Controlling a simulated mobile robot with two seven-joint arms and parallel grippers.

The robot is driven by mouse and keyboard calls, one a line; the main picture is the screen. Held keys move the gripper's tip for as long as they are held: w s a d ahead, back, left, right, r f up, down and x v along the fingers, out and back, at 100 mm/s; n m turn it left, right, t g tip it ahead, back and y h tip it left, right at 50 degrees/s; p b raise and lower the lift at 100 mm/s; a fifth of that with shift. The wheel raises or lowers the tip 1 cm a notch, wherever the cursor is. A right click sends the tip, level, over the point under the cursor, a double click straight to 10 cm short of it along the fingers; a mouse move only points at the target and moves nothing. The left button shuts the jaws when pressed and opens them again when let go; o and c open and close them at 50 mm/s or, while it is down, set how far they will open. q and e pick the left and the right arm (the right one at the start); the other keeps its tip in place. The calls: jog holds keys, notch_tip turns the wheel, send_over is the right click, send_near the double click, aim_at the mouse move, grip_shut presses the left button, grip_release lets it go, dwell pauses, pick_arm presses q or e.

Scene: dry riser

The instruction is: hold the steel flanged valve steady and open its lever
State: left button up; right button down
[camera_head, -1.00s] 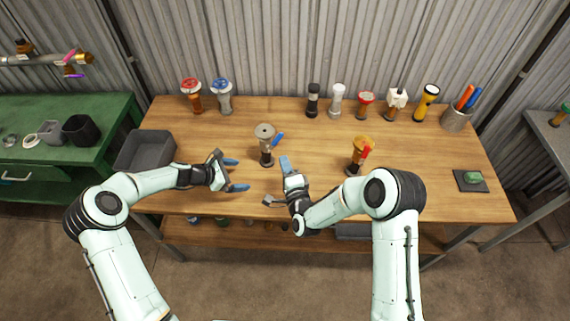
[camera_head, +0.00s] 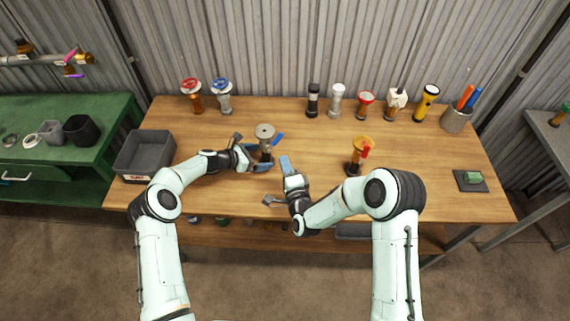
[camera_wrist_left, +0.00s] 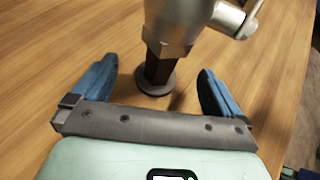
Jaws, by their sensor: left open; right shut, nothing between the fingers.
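The steel flanged valve (camera_head: 265,138) stands upright on a dark stem on the wooden bench, its blue lever (camera_head: 278,140) sticking out to the right and up. In the left wrist view its steel body (camera_wrist_left: 180,22) and dark stem (camera_wrist_left: 157,66) show, and the lever's handle is out of the picture. My left gripper (camera_head: 262,158) is open at the valve; in the wrist view its blue fingers lie on either side of the stem, apart from it. My right gripper (camera_head: 286,165) is shut and empty, to the right and nearer than the valve.
A brass valve with a red lever (camera_head: 361,152) stands right of my right gripper. Several valves and a yellow flashlight (camera_head: 427,100) line the back. A grey bin (camera_head: 145,155) is at the left end, a dark pad (camera_head: 470,181) at the right.

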aim_at(282, 135)
pick_arm(q)
jog(key=shift+x, duration=1.25)
jog(key=c, duration=1.4)
jog(key=shift+c, duration=0.2)
pick_arm(e)
jog(key=c, duration=1)
grip_release()
jog(key=shift+n, duration=0.3)
jog(key=w+r+n, duration=0.1)
jog(key=w+n, duration=0.2)
jog(key=w, duration=0.1)
jog(key=w+a+n, duration=0.1)
jog(key=w+n, duration=0.3)
jog(key=w+a+r+n, duration=0.1)
jog(key=w+n, duration=0.2)
jog(key=w, duration=0.1)
jog(key=shift+a+r+n, duration=0.1)
jog(key=shift+r+n, duration=0.2)
jog(key=shift+n, duration=0.1)
